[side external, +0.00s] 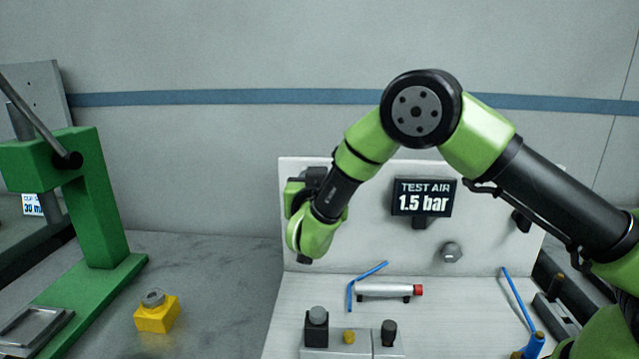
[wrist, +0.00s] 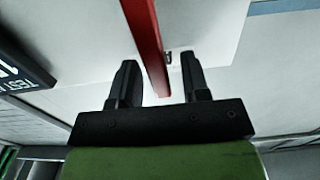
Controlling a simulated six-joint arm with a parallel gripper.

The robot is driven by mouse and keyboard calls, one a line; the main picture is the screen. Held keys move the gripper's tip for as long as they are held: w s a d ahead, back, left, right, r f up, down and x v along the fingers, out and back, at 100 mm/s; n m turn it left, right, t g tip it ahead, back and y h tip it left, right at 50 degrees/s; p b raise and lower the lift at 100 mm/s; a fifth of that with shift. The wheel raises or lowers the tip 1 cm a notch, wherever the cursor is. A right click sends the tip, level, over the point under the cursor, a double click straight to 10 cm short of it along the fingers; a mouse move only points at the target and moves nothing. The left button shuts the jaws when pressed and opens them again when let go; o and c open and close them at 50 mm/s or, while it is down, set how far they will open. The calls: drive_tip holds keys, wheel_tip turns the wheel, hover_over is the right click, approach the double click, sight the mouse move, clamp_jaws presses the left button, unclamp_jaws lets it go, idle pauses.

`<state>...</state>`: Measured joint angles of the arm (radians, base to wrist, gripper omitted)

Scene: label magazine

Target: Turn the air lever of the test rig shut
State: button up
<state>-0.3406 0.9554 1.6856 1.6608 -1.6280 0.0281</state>
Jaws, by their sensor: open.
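The red lever (wrist: 148,50) shows in the wrist view as a long bar running from the top edge down into the gap between my fingers. A small dark fitting (wrist: 168,57) sits beside it on the white panel. My gripper (wrist: 159,63) is open, with one finger on each side of the bar; I see a gap on both sides. In the side external view my gripper (side external: 316,176) is close to the left part of the upright white panel (side external: 375,245). The lever is hidden there behind my arm. The display (side external: 425,197) reads TEST AIR 1.5 bar.
Below the panel lie a silver cylinder with a red end (side external: 385,290), a blue hose (side external: 369,282) and a block with dark knobs (side external: 350,348). A green press (side external: 95,205) and a yellow block (side external: 157,313) stand at the left. The bench between press and rig is mostly clear.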

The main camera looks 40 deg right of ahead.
sight(356, 212)
clamp_jaws()
drive_tip(key=s+d+f+m, duration=0.1)
drive_tip(key=f+m, duration=0.1)
drive_tip(key=m, duration=0.3)
drive_tip(key=s+d+f+m, duration=0.2)
drive_tip(key=m, duration=0.3)
drive_tip(key=s+d+f+m, duration=0.1)
drive_tip(key=s+f+m, duration=0.1)
drive_tip(key=m, duration=0.4)
drive_tip(key=shift+d, duration=0.35)
drive_tip(key=shift+f+m, duration=0.55)
drive_tip(key=shift+m, duration=0.45)
drive_tip(key=shift+f, duration=0.1)
